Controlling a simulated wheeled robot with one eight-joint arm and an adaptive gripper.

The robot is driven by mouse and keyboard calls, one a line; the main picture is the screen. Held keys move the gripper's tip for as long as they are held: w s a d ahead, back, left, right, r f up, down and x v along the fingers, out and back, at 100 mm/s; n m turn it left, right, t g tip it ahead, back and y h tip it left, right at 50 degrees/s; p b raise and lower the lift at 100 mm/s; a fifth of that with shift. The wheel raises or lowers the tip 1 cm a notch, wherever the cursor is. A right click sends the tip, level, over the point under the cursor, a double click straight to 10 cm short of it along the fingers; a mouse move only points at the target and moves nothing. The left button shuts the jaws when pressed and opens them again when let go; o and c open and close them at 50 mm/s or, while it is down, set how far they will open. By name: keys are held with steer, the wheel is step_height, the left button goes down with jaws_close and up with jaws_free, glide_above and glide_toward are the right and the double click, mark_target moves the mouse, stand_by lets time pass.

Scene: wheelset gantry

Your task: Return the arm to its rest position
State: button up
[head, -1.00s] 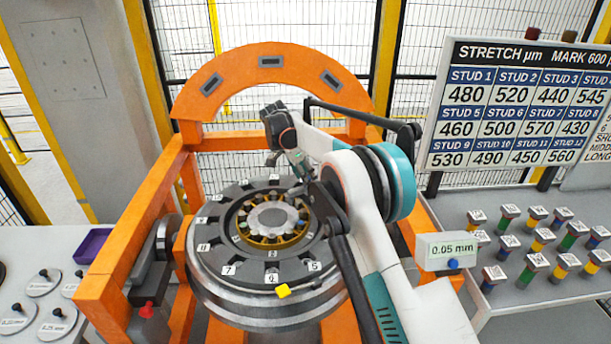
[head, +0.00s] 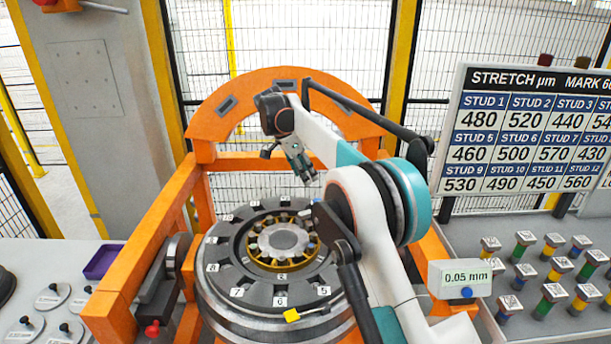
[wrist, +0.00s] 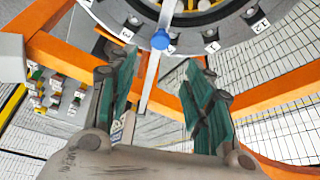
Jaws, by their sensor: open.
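My gripper (head: 304,172) hangs above the back right part of the round wheel hub (head: 234,298), with clear air between them in the head view. In the wrist view my gripper (wrist: 158,95) shows two green-padded fingers spread apart. Nothing is held between them. A thin grey bar with a blue knob (wrist: 160,40) shows beyond the fingers. The hub's dark numbered ring (wrist: 130,20) lies at the top of the wrist view. My arm covers the hub's right side in the head view.
The orange gantry frame (head: 150,262) surrounds the hub, its arch (head: 230,103) behind my gripper. A 0.05 mm box (head: 460,278) stands at the right. Several coloured studs (head: 553,245) stand on the right table, below the stretch board (head: 530,130). A purple tray (head: 104,262) lies at left.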

steer(key=s+d+r+n+t+y+b, duration=0.2)
steer(key=s+d+r+n+b, duration=0.4)
steer(key=s+d, duration=0.75)
steer(key=s+d+f+n+t+y+b, duration=0.1)
steer(key=s+d, duration=0.3)
steer(key=s, duration=0.3)
steer(key=s+d+n+b, duration=0.1)
steer(key=s+d+b, duration=0.1)
steer(key=s+d, duration=0.35)
steer(key=s+d+f+n+t+b, duration=0.1)
steer(key=s+f+n+b, duration=0.1)
steer(key=s+f, duration=0.6)
steer(key=s+d+f+n+t+y+b, duration=0.1)
steer(key=s+d+f+n+b, duration=0.1)
steer(key=s+f, duration=0.5)
steer(key=s, duration=0.6)
steer(key=shift+d+f, duration=0.3)
steer(key=shift+f, duration=0.05)
steer(key=shift+s, duration=0.1)
